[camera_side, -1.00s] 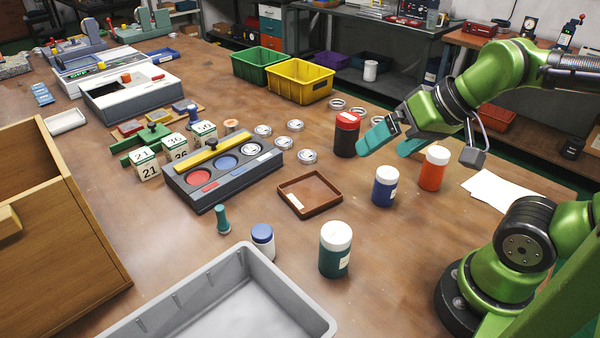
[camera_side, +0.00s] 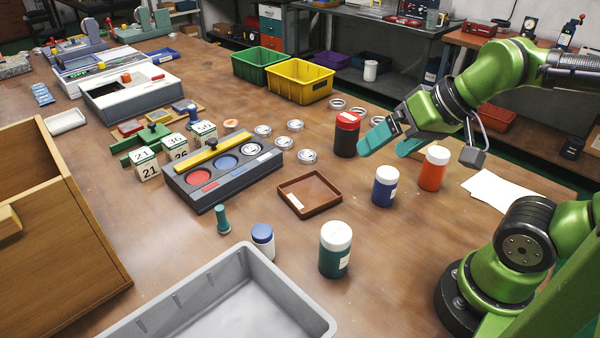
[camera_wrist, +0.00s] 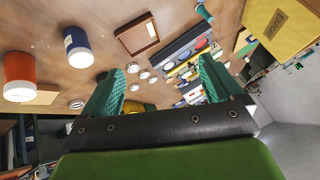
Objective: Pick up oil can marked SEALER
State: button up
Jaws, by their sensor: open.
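Several cans stand upright on the brown table: a black one with a red lid (camera_side: 346,138), an orange one with a white lid (camera_side: 432,172), a blue one with a white lid (camera_side: 383,190), a dark green one with a white lid (camera_side: 334,258) and a small white one with a blue lid (camera_side: 263,244). I cannot read SEALER on any label. My gripper (camera_side: 382,152) is open and empty, its teal fingers just right of the black can in the side view. The wrist view shows the fingers (camera_wrist: 163,68) apart, with the blue can (camera_wrist: 77,50) and orange can (camera_wrist: 19,70) to their left.
A brown tray (camera_side: 311,208) lies left of the blue can, and a grey slotted box (camera_side: 228,193) lies beyond it. Metal rings (camera_side: 295,125) lie scattered nearby. A large grey bin (camera_side: 290,290) stands at the front. White paper (camera_side: 490,188) lies at right.

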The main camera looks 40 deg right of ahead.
jog(key=shift+c, duration=0.2)
jog(key=n+g+h, duration=0.2)
jog(key=g, duration=0.5)
send_over(387, 170)
notch_tip(387, 170, down, 6)
notch_tip(387, 170, down, 11)
jog(key=shift+r, duration=0.15)
jog(key=shift+s+a+f, duration=0.1)
jog(key=shift+s+f, duration=0.05)
jog(key=shift+f, duration=1.2)
jog(key=shift+s+a+f, duration=0.1)
jog(key=shift+s+f, duration=0.05)
jog(key=shift+f, duration=1.2)
jog(key=shift+c, duration=0.4)
jog(key=c, duration=1.2)
